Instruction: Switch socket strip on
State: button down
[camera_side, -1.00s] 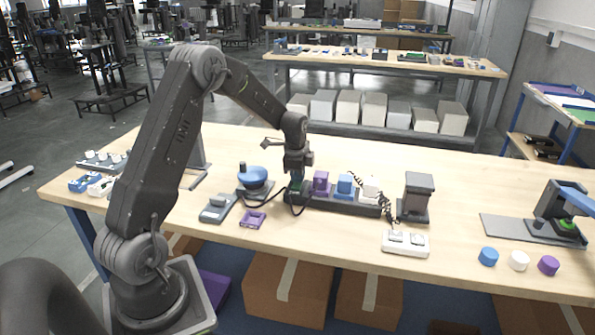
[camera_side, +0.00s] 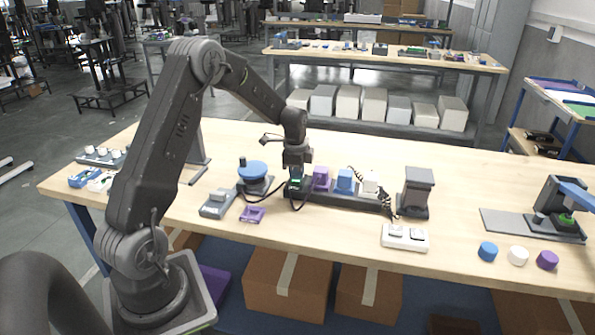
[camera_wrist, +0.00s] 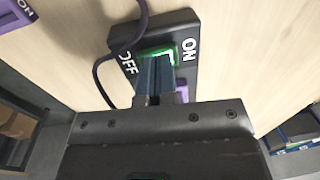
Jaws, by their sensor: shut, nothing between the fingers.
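The socket strip (camera_side: 340,201) is a long dark bar on the table in the side view, with purple, blue and white plugs standing in it. In the wrist view the end of the strip (camera_wrist: 178,24) carries the words OFF at left and ON at right. A green-lit switch (camera_wrist: 168,50) sits between the words. My gripper (camera_side: 296,186) points down at this left end of the strip. In the wrist view its closed fingertips (camera_wrist: 155,60) overlap the switch's near edge. They hide part of it, so I cannot tell contact or which side is pressed.
A dark cable (camera_wrist: 104,72) curves beside the strip's end. A grey box (camera_side: 217,203), a small purple part (camera_side: 252,215) and a blue round knob (camera_side: 252,170) stand to the left. A grey column (camera_side: 416,188) and a white double switch (camera_side: 405,237) are to the right.

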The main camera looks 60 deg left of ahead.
dwell(0.3)
notch_tip(320, 180, up, 14)
jog(key=w+a, duration=0.1)
jog(key=shift+w+a, duration=0.2)
dwell(0.5)
